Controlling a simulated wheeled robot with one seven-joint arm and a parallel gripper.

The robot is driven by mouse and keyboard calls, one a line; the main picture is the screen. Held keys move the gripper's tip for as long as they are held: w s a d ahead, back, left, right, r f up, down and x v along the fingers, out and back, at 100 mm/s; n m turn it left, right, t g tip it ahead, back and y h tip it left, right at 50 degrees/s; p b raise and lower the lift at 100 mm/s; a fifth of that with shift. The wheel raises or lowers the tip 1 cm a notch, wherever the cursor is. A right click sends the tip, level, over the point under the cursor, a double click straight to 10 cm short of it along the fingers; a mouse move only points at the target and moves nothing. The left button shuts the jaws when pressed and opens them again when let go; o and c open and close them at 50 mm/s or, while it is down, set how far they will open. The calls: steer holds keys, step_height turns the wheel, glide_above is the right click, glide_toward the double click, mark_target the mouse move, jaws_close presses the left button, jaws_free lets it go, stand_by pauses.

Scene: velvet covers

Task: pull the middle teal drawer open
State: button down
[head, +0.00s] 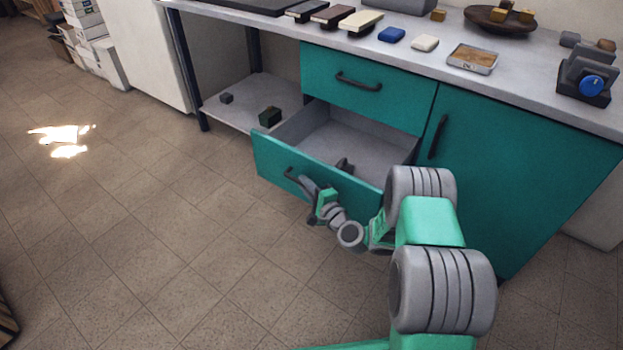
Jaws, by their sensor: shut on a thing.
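The middle teal drawer (268,163) is pulled out from the cabinet, below a closed teal drawer (320,77). Its grey inside shows, with a small dark object (344,164) near the front panel. My gripper (312,190) is at the drawer's front, shut on its dark bar handle (290,175). My arm hides the right part of the drawer front.
A teal cabinet door (500,170) with a dark handle is shut to the right. The grey worktop (420,55) above holds blocks, a tray, a bowl and a device with a blue knob (591,86). An open shelf (235,112) is at left. The tiled floor in front is clear.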

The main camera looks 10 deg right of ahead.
steer(key=shift+s+a, duration=0.15)
steer(key=shift+a, duration=0.05)
steer(key=c, duration=1.5)
jaws_free()
steer(key=shift+o, duration=0.2)
steer(key=p+v, duration=0.1)
steer(key=v, duration=0.6)
steer(key=shift+s+d, duration=0.2)
steer(key=shift+s, duration=0.15)
